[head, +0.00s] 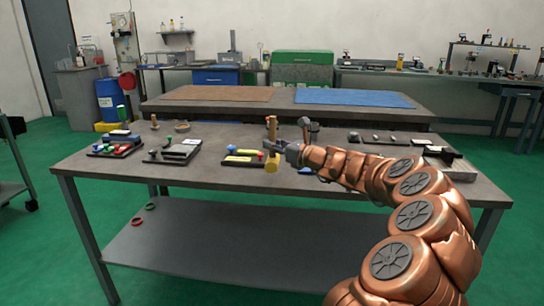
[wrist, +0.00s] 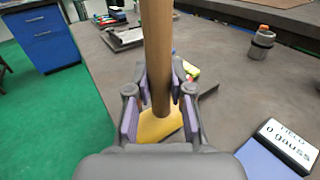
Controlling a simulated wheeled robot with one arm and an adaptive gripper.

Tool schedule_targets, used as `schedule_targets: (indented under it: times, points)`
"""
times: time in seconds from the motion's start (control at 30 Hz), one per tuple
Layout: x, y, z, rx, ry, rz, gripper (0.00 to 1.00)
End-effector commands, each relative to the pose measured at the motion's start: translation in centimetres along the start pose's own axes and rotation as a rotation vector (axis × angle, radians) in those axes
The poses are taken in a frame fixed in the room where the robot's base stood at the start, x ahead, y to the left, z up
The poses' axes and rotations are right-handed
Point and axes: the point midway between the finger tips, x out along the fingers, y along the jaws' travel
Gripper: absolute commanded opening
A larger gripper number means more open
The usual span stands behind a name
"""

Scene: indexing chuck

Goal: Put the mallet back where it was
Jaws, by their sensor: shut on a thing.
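The mallet has a wooden handle (head: 271,126) and a yellow head (head: 271,166). My gripper (head: 279,147) is shut on the handle, with the mallet upright and its head down, over the front middle of the workbench. In the wrist view the handle (wrist: 157,45) runs between the purple-padded fingers of my gripper (wrist: 159,92). The yellow head (wrist: 160,125) shows below, partly hidden by the fingers and handle. I cannot tell whether the head touches the bench top.
The workbench (head: 215,182) holds trays of small parts at left (head: 115,149) and centre-left (head: 176,151). A grey cylinder with an orange top (wrist: 262,42) stands to the right in the wrist view, near a labelled display box (wrist: 287,145).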

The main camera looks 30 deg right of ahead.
Motion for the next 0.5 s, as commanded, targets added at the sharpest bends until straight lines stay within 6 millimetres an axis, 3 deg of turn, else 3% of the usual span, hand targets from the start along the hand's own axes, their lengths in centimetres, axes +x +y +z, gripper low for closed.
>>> schedule_targets:
  times: [0.27, 0.5]
  points:
    - [0.3, 0.0, -3.3, 0.001, -0.001, 0.001, 0.00]
    - [0.3, 0.0, -3.4, -0.001, -0.001, 0.001, 0.00]
